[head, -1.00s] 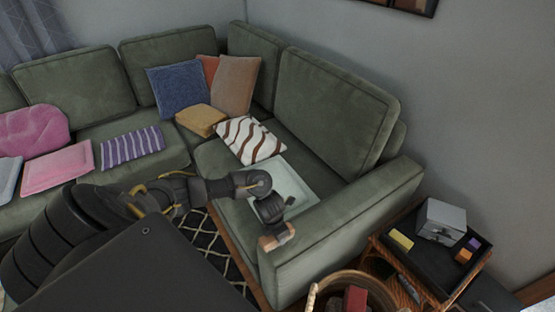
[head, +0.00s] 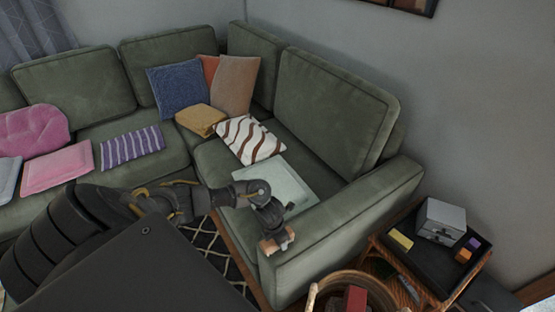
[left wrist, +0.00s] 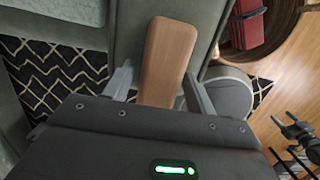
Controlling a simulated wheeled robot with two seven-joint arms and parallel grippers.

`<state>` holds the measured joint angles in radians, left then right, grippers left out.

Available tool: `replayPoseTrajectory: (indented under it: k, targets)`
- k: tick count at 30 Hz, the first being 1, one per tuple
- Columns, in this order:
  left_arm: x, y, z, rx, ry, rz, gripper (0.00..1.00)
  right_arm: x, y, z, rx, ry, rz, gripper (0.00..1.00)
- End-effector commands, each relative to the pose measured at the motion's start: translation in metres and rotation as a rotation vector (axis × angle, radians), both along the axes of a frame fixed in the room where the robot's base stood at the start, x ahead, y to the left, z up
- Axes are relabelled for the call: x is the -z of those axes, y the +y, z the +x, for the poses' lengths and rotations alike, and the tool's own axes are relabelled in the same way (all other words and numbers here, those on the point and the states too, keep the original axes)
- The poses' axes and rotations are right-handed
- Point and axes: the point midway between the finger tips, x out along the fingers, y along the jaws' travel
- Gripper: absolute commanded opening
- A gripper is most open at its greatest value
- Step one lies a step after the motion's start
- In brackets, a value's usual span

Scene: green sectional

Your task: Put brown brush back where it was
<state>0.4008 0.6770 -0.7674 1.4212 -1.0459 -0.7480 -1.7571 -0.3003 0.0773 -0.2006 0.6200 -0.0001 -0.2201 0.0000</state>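The brown brush (left wrist: 168,58) is a smooth wooden block with rounded corners. In the head view the brush (head: 283,242) is at the end of my left gripper (head: 274,232), beside the front end of the sofa's right armrest. Its underside is hidden. A dark mechanical part at the right edge of the left wrist view looks like my right gripper (left wrist: 302,138); its fingers are unclear. The head view does not show it.
The green sofa's armrest (head: 345,232) is right of the gripper. A pale tray-like square (head: 292,190) lies on the seat. A wicker basket (head: 314,297) holds a red item (head: 354,299). A dark tray (head: 424,262) beyond it carries a grey box (head: 441,219) and small blocks.

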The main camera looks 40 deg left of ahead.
Motion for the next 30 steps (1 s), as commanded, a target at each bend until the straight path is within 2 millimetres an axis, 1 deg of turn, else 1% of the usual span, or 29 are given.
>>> replayPoseTrajectory:
  k: [8, 13, 17, 24, 27, 30]
  targets:
    - [0.000, 0.000, 0.000, 0.000, 0.000, 0.000, 0.62, 0.000, -0.003, 0.000, -0.001, -0.001, -0.003, 0.66]
    - [-0.009, 0.000, 0.000, 0.001, -0.002, 0.000, 0.62, -0.004, -0.004, 0.000, -0.001, 0.000, -0.004, 0.66]
    - [-0.032, 0.002, -0.002, 0.005, -0.005, 0.001, 0.62, -0.006, -0.004, 0.000, -0.001, 0.000, -0.005, 0.66]
    - [-0.083, 0.004, -0.010, 0.005, -0.004, 0.001, 0.62, -0.010, -0.004, 0.000, -0.001, 0.000, -0.005, 0.66]
    - [-0.100, 0.005, -0.013, 0.004, -0.005, 0.001, 0.62, -0.011, -0.004, 0.000, -0.001, 0.000, -0.005, 0.66]
    - [-0.112, 0.004, -0.015, 0.003, -0.002, 0.000, 0.62, -0.012, -0.004, 0.000, -0.001, 0.000, -0.005, 0.66]
